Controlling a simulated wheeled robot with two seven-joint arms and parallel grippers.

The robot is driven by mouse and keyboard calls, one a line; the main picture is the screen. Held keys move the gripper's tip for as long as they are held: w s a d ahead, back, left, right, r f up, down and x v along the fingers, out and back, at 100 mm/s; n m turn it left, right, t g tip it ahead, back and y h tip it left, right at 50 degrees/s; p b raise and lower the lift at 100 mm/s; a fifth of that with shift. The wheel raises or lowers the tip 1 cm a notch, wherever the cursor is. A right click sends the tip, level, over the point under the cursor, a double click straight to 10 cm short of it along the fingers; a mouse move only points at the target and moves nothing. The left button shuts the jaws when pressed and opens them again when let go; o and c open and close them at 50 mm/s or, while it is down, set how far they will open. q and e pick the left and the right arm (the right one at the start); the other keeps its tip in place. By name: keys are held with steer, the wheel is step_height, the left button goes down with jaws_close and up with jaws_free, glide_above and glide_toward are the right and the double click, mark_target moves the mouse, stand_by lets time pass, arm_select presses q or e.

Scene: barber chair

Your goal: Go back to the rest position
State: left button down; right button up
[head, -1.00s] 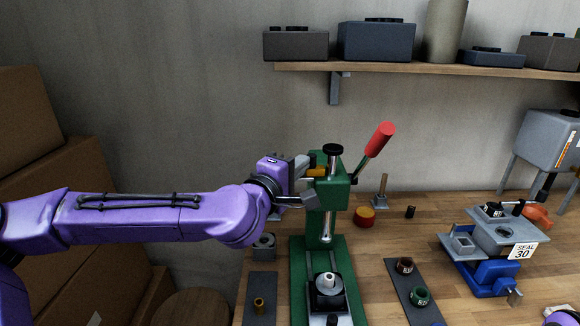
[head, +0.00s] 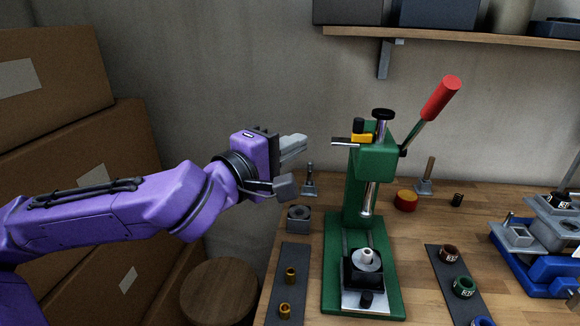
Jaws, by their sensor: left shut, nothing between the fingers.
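My left arm comes in from the left, and its gripper (head: 294,147) is shut and empty in the air. It is left of the green press (head: 355,205), with a clear gap between its tips and the press. The press stands upright on the workbench, with a red-handled lever (head: 441,97) raised to the upper right. A small yellow-and-black piece (head: 362,136) sits at the top of the press. My right gripper is not in view.
The wooden workbench (head: 410,232) carries a dark strip with gold rings (head: 290,275), another strip with dark red and green rings (head: 463,287), and a blue fixture (head: 530,272). Cardboard boxes (head: 60,100) and a round stool (head: 219,290) stand left. A shelf (head: 470,37) is above.

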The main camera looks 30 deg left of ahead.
arm_select(q)
steer(key=shift+s+r, duration=0.1)
steer(key=shift+s, duration=0.3)
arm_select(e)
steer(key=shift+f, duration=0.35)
